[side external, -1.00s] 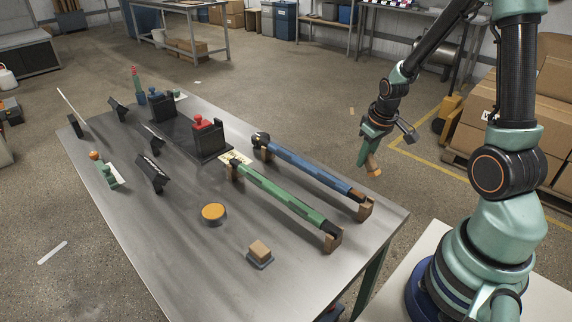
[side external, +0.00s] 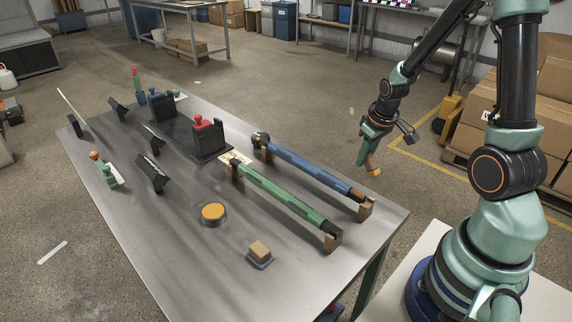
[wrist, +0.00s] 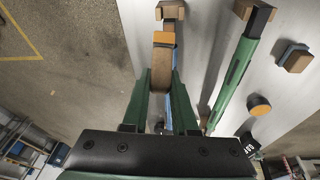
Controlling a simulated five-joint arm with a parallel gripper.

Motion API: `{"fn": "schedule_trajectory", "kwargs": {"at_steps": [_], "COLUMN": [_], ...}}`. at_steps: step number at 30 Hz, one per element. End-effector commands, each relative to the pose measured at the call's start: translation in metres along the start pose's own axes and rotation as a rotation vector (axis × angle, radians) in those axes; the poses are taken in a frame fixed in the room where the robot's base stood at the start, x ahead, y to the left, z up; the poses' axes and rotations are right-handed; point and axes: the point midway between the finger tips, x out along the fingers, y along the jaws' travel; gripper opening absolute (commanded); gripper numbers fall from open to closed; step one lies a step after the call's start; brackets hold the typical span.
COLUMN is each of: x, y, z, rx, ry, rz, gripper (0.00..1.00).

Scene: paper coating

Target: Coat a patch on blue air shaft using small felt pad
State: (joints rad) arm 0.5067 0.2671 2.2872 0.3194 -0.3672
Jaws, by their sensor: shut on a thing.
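My gripper (side external: 367,158) is shut on a small brown block with an orange end, which I take as the small felt pad (side external: 373,170). The pad also shows between the fingers in the wrist view (wrist: 163,60). In the side view it hangs in the air, right of the blue air shaft and apart from it. The blue air shaft (side external: 308,170) lies on two wooden supports along the table's right side.
A green shaft (side external: 280,196) lies parallel to the blue one. An orange-topped round pot (side external: 213,212) and a tan block on a grey base (side external: 260,251) sit nearer on the table (side external: 180,270). Dark stands, including one with a red knob (side external: 203,121), stand at the back.

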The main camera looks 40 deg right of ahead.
Motion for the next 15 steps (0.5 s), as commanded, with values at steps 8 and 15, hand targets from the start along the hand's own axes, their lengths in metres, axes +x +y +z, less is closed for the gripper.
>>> {"fn": "schedule_trajectory", "kwargs": {"at_steps": [8,15], "x": [0.0092,0.0068], "y": [-0.0020,-0.0016], "z": [-0.0001,-0.0010], "rx": [-0.007,-0.007], "ry": [0.029,0.030], "rz": [0.010,0.010], "gripper": [0.00,0.00]}}
